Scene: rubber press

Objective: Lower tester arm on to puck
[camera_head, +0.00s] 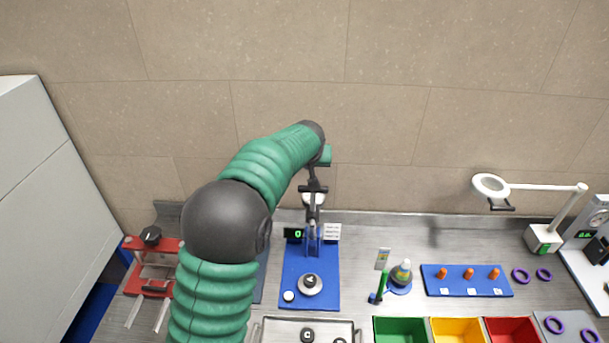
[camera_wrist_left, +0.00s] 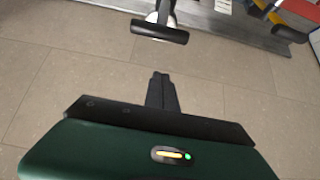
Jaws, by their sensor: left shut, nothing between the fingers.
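The tester (camera_head: 323,297) has a blue base, a small green-lit display and an upright stand. Its raised tester arm (camera_head: 313,211) has a white part and a dark crossbar handle at its upper end. A round grey puck (camera_head: 311,290) with a black centre marked A sits on the base below. My left gripper (camera_head: 312,176) is just above the handle, partly hidden by my arm. In the left wrist view, the shut, empty fingers (camera_wrist_left: 161,78) point toward the black handle bar (camera_wrist_left: 160,31), with a visible gap between. My right gripper is not in view.
A tray (camera_head: 269,324) with more pucks lies in front of the tester. A red press (camera_head: 153,263) stands left. A bottle (camera_head: 401,272), a blue strip with orange pieces (camera_head: 443,290), coloured bins (camera_head: 400,330) and a white magnifier lamp (camera_head: 491,186) are right. The wall is behind.

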